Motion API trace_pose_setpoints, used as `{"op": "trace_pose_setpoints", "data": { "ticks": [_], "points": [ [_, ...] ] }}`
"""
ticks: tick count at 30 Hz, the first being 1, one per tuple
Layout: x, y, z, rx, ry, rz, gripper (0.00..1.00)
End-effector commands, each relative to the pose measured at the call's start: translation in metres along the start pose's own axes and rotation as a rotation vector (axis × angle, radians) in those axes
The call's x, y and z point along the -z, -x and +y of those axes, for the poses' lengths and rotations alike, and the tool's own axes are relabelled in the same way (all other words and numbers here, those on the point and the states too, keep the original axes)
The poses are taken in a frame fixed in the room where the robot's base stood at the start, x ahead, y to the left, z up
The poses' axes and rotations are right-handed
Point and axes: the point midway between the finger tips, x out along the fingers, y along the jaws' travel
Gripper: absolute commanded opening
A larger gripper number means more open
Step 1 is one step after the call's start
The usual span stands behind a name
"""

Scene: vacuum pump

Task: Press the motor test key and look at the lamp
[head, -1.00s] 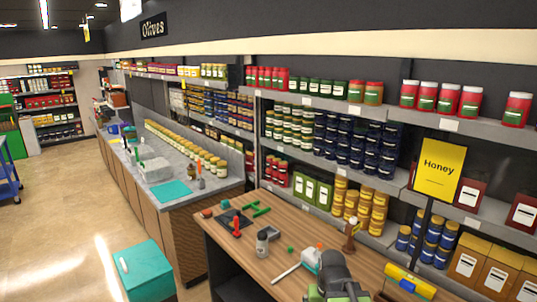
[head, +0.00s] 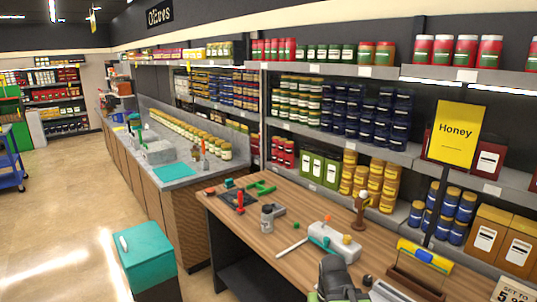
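A small white and teal unit (head: 335,234) stands on the wooden bench in the head view. It has an orange part (head: 327,218) and a yellow part (head: 346,239). I cannot tell whether either is the motor test key or the lamp, and I see no lamp clearly lit. A dark grey and green shape (head: 339,278) at the bottom centre appears to be part of my own arm, in front of this unit. It is cut off by the lower edge. I cannot make out gripper fingertips or anything held.
The wooden bench (head: 240,228) carries a grey canister (head: 267,218), a red tool (head: 240,202), a white rod (head: 291,249) and a brown holder (head: 409,281). A yellow Honey sign (head: 456,134) stands at the right. A teal box (head: 145,246) is at the left. Open floor (head: 60,215) lies farther left.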

Motion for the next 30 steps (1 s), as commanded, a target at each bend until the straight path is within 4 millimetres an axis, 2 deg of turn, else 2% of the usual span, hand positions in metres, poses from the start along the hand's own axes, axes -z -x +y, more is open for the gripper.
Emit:
{"op": "trace_pose_setpoints", "data": {
  "ticks": [2,20,30],
  "points": [
    [0.0001,0.0001,0.0001,0.0,0.0,0.0,0.78],
    [0.0002,-0.0001,0.0001,0.0,0.0,0.001,0.0],
    [0.0002,-0.0001,0.0001,0.0,0.0,0.0,0.0]
  ]
}}
